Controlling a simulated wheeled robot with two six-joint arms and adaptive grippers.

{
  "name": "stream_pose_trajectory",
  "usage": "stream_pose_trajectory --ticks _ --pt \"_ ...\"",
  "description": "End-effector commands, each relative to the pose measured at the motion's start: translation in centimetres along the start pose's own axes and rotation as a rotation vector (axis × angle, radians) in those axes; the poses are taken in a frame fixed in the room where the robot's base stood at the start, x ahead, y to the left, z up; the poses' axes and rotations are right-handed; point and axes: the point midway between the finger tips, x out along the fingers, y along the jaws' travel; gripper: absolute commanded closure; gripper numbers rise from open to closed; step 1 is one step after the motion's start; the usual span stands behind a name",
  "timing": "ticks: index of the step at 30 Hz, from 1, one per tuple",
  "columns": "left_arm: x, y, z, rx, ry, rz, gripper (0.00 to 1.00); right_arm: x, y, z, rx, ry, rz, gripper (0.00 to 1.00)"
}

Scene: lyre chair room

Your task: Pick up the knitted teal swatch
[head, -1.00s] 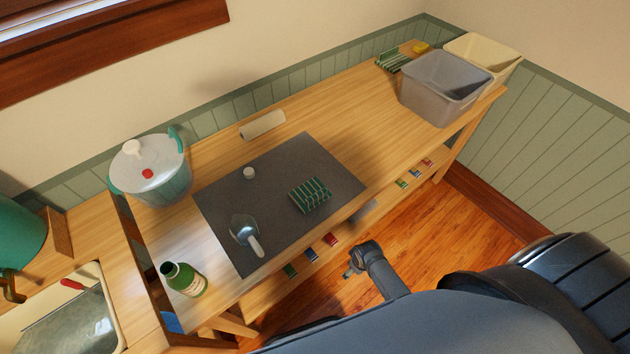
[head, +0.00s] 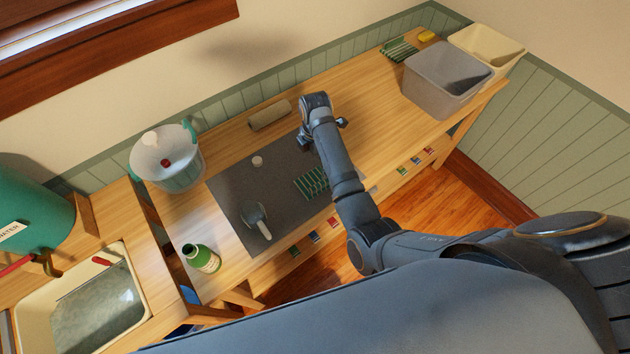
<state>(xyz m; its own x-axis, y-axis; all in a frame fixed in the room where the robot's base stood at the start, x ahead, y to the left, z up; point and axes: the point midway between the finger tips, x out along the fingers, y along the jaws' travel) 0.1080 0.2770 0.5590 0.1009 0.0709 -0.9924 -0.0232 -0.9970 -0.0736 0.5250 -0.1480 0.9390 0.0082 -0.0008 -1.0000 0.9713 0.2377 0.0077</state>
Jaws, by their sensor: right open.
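A green, ribbed piece with pale stripes (head: 311,183) lies on the dark grey mat (head: 232,192) on the wooden bench; it is the closest match to the knitted teal swatch, but I cannot make out any knit. My right gripper (head: 325,129) is open above the mat's far right corner, beyond the ribbed piece and apart from it. My right forearm passes just right of the piece and hides part of the mat. My left gripper is not in view.
The mat also holds a scoop (head: 257,220) and a small white cylinder (head: 257,161). A beige roll (head: 270,114) lies behind it.

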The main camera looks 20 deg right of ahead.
Motion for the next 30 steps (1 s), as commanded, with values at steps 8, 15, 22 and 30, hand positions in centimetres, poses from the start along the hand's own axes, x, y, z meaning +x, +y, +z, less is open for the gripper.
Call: stream_pose_trajectory --ticks 8,15,22,30 --pt "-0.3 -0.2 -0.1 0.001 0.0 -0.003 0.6 0.2 0.5 -0.3 -0.077 0.003 -0.014 0.0" --pt "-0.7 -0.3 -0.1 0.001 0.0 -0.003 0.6 4.0 0.5 -0.3 -0.076 0.003 -0.012 0.0" --pt "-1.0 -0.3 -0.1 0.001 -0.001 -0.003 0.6 5.0 0.3 0.0 -0.075 0.002 -0.012 0.0" --pt "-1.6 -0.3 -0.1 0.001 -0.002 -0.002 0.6 9.3 0.0 0.7 -0.073 0.003 -0.012 0.0"
